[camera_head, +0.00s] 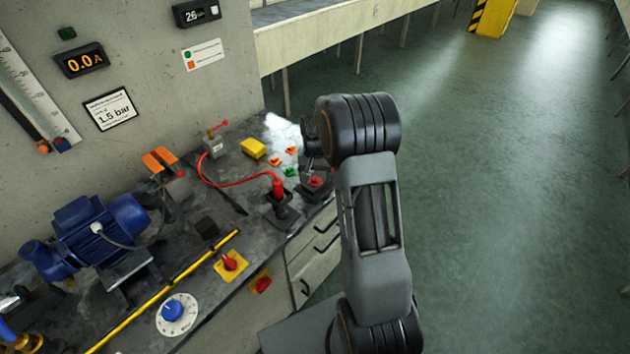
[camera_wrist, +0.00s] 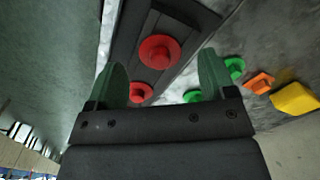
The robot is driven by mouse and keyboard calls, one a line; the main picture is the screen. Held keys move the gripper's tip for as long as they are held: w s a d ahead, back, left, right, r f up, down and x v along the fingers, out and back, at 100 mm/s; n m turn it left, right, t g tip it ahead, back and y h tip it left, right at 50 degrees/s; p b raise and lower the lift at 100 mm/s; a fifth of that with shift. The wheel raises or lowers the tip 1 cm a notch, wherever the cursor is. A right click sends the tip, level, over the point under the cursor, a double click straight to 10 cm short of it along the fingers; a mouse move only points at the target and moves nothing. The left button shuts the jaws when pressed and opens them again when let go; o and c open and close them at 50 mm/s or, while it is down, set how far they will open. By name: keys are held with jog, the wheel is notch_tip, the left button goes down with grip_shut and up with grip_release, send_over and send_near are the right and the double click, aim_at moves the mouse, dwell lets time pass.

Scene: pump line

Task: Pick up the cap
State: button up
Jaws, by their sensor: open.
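The likely cap is a red round piece with a raised knob (camera_wrist: 160,52); in the wrist view it sits on a dark plate between my fingers' tips. A second, smaller red round piece (camera_wrist: 141,92) shows lower, partly hidden by a finger. In the head view a red piece (camera_head: 316,182) sits on a dark stand at the bench's right end, just below my gripper (camera_head: 310,150). I cannot tell which red piece in the wrist view it is. My gripper also shows in the wrist view (camera_wrist: 160,62); its two greenish fingers are apart with nothing gripped.
A yellow block (camera_head: 253,148), orange pieces (camera_head: 274,161) and green pieces (camera_head: 290,171) lie close by. A blue pump (camera_head: 95,230) and a dial (camera_head: 177,313) are farther left. Open floor lies right.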

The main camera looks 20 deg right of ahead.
jog(key=shift+f, duration=0.65)
grip_shut()
dwell(0.4)
